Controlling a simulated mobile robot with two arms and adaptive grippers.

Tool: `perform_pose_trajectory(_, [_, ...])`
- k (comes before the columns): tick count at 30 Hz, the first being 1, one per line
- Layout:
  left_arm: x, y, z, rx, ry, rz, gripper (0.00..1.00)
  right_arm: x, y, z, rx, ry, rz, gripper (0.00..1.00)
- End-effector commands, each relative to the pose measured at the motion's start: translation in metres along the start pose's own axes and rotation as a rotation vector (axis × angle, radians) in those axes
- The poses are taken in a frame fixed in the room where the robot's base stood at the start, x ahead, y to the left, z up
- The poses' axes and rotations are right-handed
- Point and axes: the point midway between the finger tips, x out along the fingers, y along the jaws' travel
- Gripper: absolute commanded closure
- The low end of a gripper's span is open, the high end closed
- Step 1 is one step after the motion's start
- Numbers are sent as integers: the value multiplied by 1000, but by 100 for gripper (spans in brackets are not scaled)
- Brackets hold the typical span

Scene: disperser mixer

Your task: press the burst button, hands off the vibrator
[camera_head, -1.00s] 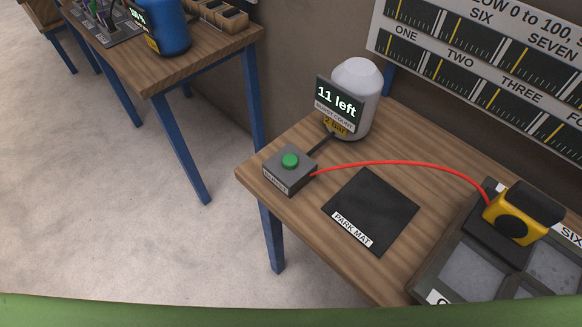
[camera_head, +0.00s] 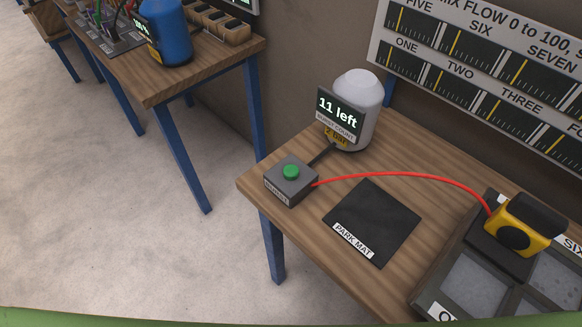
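The burst button is a green round button (camera_head: 291,172) on a small grey box (camera_head: 290,187) near the table's left corner. A red hose (camera_head: 400,175) runs from the box to the yellow and black vibrator (camera_head: 520,225). The vibrator sits on a grey tray of square compartments (camera_head: 440,290) at the right. The display (camera_head: 339,115) in front of a white canister (camera_head: 360,95) reads "11 left". Neither of my grippers shows in the head view, and nothing touches the button or the vibrator.
A black park mat (camera_head: 372,222) lies empty between the button box and the tray. A panel of gauges (camera_head: 490,75) hangs on the wall behind. Another table (camera_head: 200,65) with a blue canister (camera_head: 170,35) stands at the upper left, with open floor between.

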Motion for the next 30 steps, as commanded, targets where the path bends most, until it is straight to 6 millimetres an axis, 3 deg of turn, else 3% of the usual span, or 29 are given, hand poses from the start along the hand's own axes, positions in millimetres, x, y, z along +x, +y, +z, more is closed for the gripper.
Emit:
perform_pose_trajectory(1, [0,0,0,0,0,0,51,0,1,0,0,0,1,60])
perform_pose_trajectory(6, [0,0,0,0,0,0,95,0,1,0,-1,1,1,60])
perform_pose_trajectory(7, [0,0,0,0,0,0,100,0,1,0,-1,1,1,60])
perform_pose_trajectory(30, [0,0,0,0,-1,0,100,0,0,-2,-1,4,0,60])
